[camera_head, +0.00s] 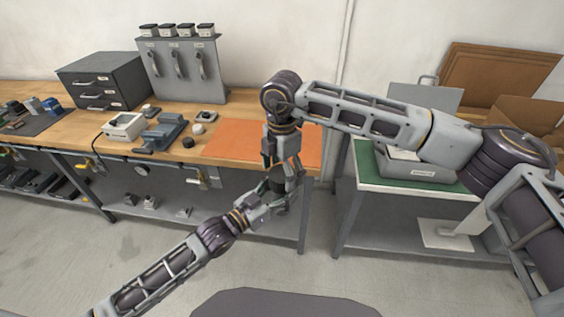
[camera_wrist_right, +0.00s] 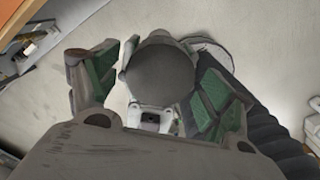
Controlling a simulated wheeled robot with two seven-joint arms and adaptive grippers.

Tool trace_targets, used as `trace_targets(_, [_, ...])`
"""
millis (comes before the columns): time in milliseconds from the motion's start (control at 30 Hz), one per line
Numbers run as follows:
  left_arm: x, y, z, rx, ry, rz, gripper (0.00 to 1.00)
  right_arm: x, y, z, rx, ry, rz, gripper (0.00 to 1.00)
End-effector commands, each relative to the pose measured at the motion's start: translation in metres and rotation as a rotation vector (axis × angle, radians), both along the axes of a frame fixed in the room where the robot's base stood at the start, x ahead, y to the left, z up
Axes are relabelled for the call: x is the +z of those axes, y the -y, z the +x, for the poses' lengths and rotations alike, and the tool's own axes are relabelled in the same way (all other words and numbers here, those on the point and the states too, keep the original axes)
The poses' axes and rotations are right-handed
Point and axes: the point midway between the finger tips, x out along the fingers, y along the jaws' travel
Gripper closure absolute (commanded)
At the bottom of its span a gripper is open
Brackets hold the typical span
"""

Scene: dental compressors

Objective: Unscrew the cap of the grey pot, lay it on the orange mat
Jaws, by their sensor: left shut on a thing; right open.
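The grey pot (camera_head: 276,185) is held in the air in front of the bench. My left gripper (camera_head: 279,199), the lower one, is shut on it. My right gripper (camera_head: 283,177) points down from above, its fingers open on either side of the pot's top. In the right wrist view, the round dark grey cap (camera_wrist_right: 160,72) sits between the green-padded fingers of the right gripper (camera_wrist_right: 157,85). A gap shows at the left finger; contact at the right is unclear. The orange mat (camera_head: 232,142) lies on the bench behind, partly hidden by my right arm.
The wooden bench (camera_head: 110,170) holds a drawer cabinet (camera_head: 103,82), a grey tool panel (camera_head: 183,70) and small parts left of the mat. A green-topped table (camera_head: 400,180) with a grey box (camera_head: 415,165) stands at right. The mat's visible part is clear.

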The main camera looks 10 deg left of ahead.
Motion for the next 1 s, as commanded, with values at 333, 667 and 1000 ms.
trace_targets(333, [0.002,0.0,0.0,0.0,0.003,-0.001,1.0,-0.024,0.0,0.0,0.0,0.0,0.0,0.19])
trace_targets(667, [0.002,0.0,0.0,0.0,0.003,-0.001,1.0,-0.025,0.0,0.0,0.0,0.0,0.0,0.2])
trace_targets(1000, [0.002,0.0,0.0,-0.001,0.003,-0.003,1.0,-0.025,0.0,0.0,0.0,0.001,0.001,0.64])
